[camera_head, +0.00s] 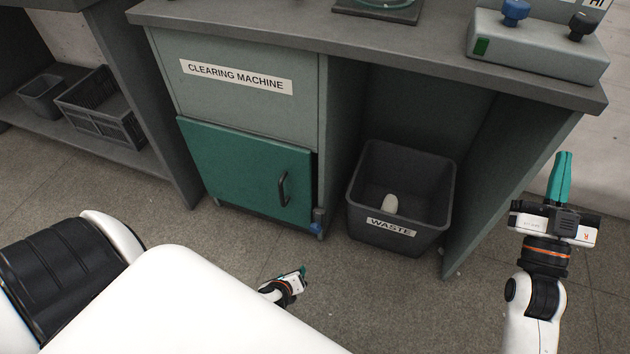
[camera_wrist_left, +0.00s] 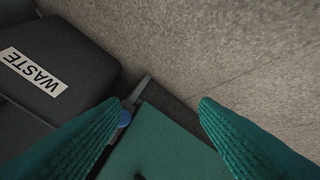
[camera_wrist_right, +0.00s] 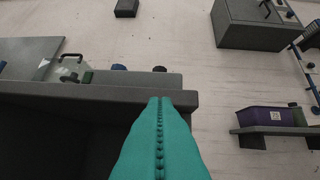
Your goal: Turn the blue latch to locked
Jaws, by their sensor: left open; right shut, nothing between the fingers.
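The blue latch (camera_head: 316,228) sits low at the right edge of the green door (camera_head: 235,165) of the clearing machine, with a grey piece just above it. My left gripper (camera_head: 303,271) is low in front of the door, below the latch, mostly hidden behind my white body. In the left wrist view its fingers are open (camera_wrist_left: 157,104) and empty. The blue latch (camera_wrist_left: 125,118) shows there beside the left-hand finger, which partly covers it. I cannot tell whether they touch. My right gripper (camera_head: 563,157) is shut and empty, pointing up at the right.
A black waste bin (camera_head: 358,205) holding a pale object (camera_head: 390,204) stands right of the door. The door has a dark handle (camera_head: 283,188). The worktop (camera_head: 400,52) carries a control box (camera_head: 540,50) with knobs. Crates (camera_head: 100,105) sit on a left shelf.

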